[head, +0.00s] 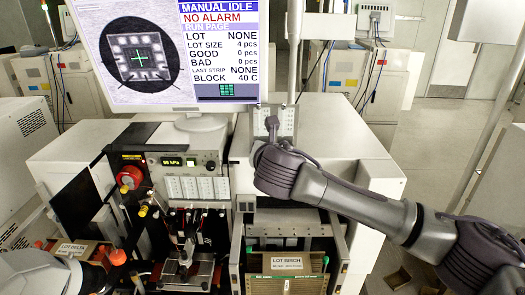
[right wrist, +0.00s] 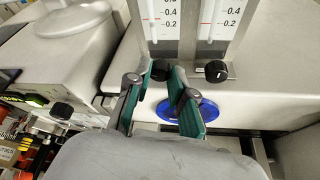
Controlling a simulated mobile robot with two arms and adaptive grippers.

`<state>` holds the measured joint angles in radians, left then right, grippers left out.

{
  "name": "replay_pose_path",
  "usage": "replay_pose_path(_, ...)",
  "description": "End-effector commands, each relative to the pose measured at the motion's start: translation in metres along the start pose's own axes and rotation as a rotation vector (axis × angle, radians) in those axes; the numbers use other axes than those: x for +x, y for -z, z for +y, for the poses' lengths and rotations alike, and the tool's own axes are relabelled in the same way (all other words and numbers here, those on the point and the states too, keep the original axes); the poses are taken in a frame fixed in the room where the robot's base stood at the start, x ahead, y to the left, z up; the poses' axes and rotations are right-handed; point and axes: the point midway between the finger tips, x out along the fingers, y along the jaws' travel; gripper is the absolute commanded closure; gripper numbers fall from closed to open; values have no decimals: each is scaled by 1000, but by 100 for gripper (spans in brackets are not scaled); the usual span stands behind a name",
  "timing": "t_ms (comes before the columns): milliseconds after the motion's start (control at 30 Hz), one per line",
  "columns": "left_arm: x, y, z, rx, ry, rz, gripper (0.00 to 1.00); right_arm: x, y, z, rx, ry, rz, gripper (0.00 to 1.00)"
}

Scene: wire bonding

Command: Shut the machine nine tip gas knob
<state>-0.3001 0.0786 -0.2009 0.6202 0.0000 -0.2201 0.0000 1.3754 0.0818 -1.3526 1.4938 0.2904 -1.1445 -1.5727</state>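In the right wrist view two flow gauges stand side by side, each with a black knob below its scale. The left knob (right wrist: 160,71) sits between the green-padded fingertips of my right gripper (right wrist: 161,72), which appear closed against its sides. The right knob (right wrist: 216,71), with a white mark, is free just right of the fingers. No nameplate tells which knob is tip gas. In the head view the right gripper (head: 271,128) is at the gauge panel (head: 287,117), hiding the knobs. My left arm is at the lower left; its gripper (head: 97,277) is partly cut off and unclear.
A blue disc (right wrist: 190,109) lies behind the right finger. A monitor (head: 165,50) stands left of the panel. A third black knob (right wrist: 62,109) is on the machine front at left. A lot box (head: 287,264) sits below my right arm. Open floor is at right.

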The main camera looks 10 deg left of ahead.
Motion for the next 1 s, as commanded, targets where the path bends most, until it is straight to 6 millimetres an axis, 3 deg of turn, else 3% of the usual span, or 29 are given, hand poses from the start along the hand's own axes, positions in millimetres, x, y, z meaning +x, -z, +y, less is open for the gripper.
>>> replay_pose_path(33,0,0,0,0,0,0,60,0,0,0,-1,0,0,70)
replay_pose_path(133,0,0,0,0,1,0,60,0,0,0,-1,0,0,53)
replay_pose_path(533,0,-2,-4,0,5,-2,60,-6,0,0,-2,0,0,53)
replay_pose_path(667,0,-1,-3,0,4,-1,60,-26,0,1,-3,-2,0,53)
replay_pose_path(1000,0,0,-2,0,2,0,60,-96,0,0,-3,-2,-1,53)
